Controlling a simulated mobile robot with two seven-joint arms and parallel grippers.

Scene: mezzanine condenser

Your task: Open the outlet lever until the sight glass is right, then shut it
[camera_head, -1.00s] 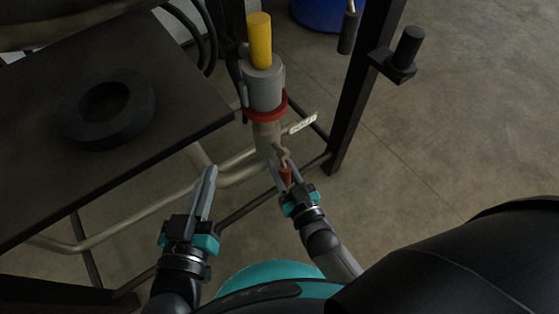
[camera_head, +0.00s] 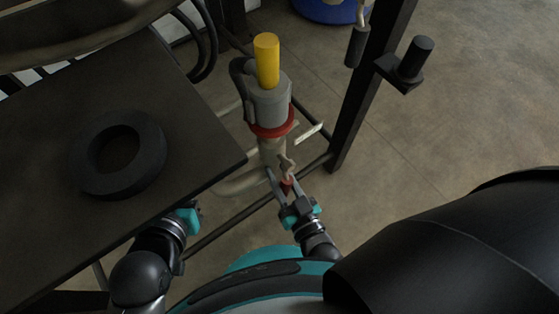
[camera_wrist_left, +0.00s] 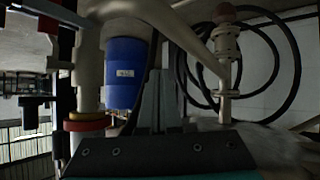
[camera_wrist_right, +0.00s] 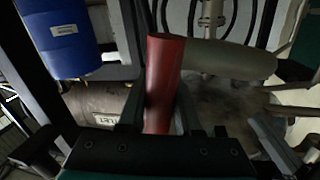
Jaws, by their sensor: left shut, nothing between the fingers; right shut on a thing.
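The outlet lever has a red handle (camera_wrist_right: 163,85), which fills the middle of the right wrist view. My right gripper (camera_head: 281,183) is shut on this handle below the valve at the pipe's lower end. A white tag (camera_head: 309,132) beside the pipe reads partly "TLET" in the right wrist view (camera_wrist_right: 112,119). Above stands a grey cylindrical fitting (camera_head: 268,104) with a red ring and a yellow cylinder (camera_head: 267,60) on top. I cannot make out a sight-glass level. My left gripper (camera_wrist_left: 160,95) is shut and empty; the dark tabletop hides its fingers in the head view.
The dark tabletop (camera_head: 60,150) with a black ring (camera_head: 120,157) on it overhangs my left arm. A dark frame post (camera_head: 368,100) with a black knob bracket (camera_head: 405,65) stands right of the valve. A blue drum (camera_head: 328,8) is behind.

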